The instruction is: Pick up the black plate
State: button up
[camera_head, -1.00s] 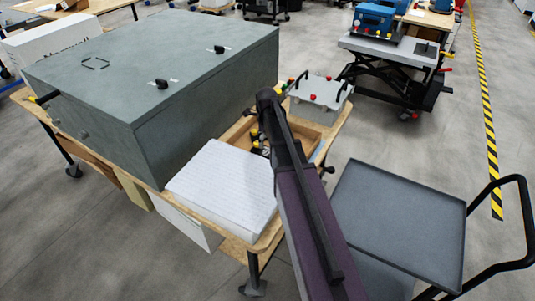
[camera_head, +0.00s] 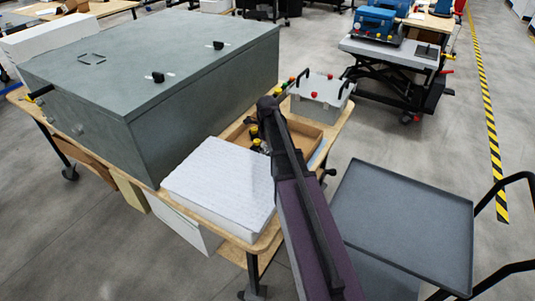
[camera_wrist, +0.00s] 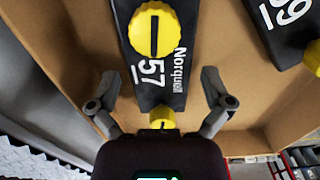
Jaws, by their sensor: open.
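A black plate (camera_wrist: 158,78) with a yellow knob and the white marking "Norqual 57" lies in an open cardboard-coloured box (camera_wrist: 60,35) in the wrist view. A smaller yellow knob shows at its near end. My gripper (camera_wrist: 161,76) is open, with one finger on each side of the plate's near part and visible gaps between fingers and plate. Nothing is held. A second black plate (camera_wrist: 293,28), marked "69" or "59", lies to the right. In the head view my arm hides the gripper and much of the box (camera_head: 312,133).
A large grey cabinet (camera_head: 175,75) and a white textured block (camera_head: 218,185) stand on the wooden table beside the box. A grey case (camera_head: 320,97) with black handles is behind it. A cart with a grey tray (camera_head: 405,220) stands to the right, its tray empty.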

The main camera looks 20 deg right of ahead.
dwell(0.5)
jog(key=c, duration=1)
jog(key=shift+c, duration=0.2)
jog(key=shift+r, duration=0.1)
notch_tip(320, 180, up, 10)
jog(key=p, duration=1)
jog(key=shift+s, duration=0.15)
dwell(0.4)
